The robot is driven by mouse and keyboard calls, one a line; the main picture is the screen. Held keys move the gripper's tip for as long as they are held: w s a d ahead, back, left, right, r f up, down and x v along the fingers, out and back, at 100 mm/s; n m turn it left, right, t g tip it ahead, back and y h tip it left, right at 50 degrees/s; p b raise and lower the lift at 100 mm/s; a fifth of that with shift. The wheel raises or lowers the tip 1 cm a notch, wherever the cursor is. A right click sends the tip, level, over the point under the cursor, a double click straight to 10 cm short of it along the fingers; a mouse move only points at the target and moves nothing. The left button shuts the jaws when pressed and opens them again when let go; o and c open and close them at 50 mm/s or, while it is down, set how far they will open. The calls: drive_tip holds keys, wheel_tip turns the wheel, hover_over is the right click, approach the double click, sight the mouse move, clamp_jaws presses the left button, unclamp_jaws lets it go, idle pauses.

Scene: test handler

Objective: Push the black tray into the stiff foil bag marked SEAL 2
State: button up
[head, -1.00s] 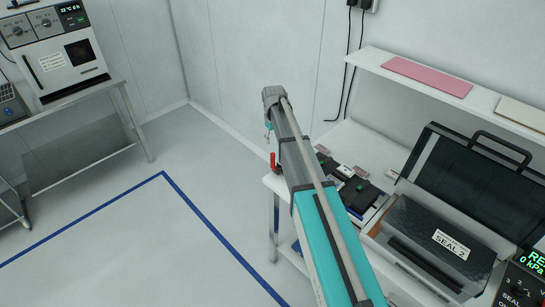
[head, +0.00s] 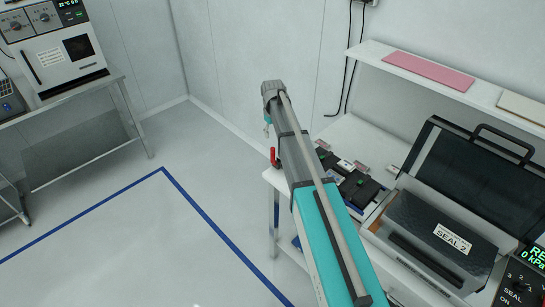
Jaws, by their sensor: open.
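The stiff foil bag (head: 418,215) is dark and shiny, with a white label reading SEAL 2. It lies in the open chamber of a sealing machine at the right; I cannot make out its mouth. Several black blocks or trays (head: 361,192) lie on the white bench left of the machine, partly hidden by my arm. I cannot tell which of them is the black tray. My teal and grey arm rises from the bottom to the picture's middle.
The sealing machine's black lid (head: 455,178) stands open, with a control panel (head: 522,285) at its right. A shelf with a pink sheet (head: 430,71) hangs above the bench. An oven (head: 58,50) stands on a table at the left. The floor inside the blue line is clear.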

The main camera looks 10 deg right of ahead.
sight(273, 159)
drive_tip(key=shift+f+b, duration=5.8)
drive_tip(key=shift+f, duration=0.25)
clamp_jaws()
